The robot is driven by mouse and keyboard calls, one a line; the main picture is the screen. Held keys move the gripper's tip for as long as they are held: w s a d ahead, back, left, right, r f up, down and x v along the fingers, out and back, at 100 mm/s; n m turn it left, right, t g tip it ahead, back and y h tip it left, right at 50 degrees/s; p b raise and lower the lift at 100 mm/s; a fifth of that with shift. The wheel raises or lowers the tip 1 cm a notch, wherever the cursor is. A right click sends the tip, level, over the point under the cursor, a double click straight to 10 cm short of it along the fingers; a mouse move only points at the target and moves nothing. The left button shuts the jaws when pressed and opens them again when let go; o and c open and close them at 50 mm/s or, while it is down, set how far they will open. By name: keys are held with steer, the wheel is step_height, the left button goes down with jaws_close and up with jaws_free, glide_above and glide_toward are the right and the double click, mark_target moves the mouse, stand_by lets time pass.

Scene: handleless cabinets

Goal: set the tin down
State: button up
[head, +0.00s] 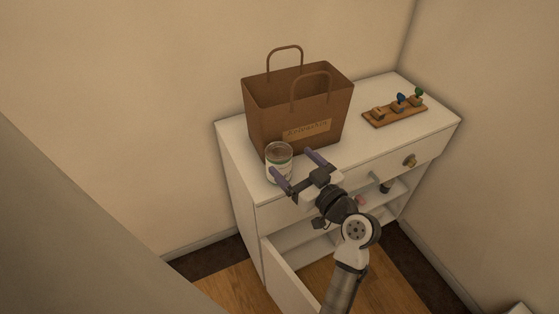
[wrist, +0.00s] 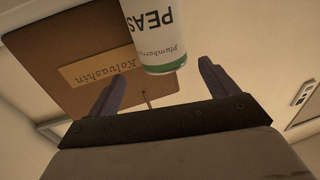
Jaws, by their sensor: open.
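The tin (head: 279,162) has a pale label with a green band and stands upright on the white cabinet top near its left front, in front of the paper bag. In the wrist view the tin (wrist: 156,35) appears upside down, its label reading "PEAS". My gripper (head: 292,164) is open, its two dark fingers pointing toward the tin. In the wrist view the tin is beyond the fingertips of my gripper (wrist: 162,75), with no finger visibly closed on it. The head view does not clearly show whether a finger touches the tin.
A brown paper bag (head: 297,112) with two handles and a label stands behind the tin. A wooden board (head: 394,110) with small pegged pieces lies at the right of the cabinet top (head: 375,145). Below, a door (head: 288,273) hangs open, and shelves hold small items.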

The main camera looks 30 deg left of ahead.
mark_target(271, 145)
steer(key=x, duration=0.2)
steer(key=p+x, duration=0.2)
steer(key=x, duration=0.1)
steer(key=shift+s+a+f, duration=0.1)
steer(key=shift+s+a, duration=0.1)
steer(key=shift+a, duration=0.2)
steer(key=shift+w+a+f, duration=0.1)
steer(key=shift+a, duration=0.05)
steer(key=c, duration=1.4)
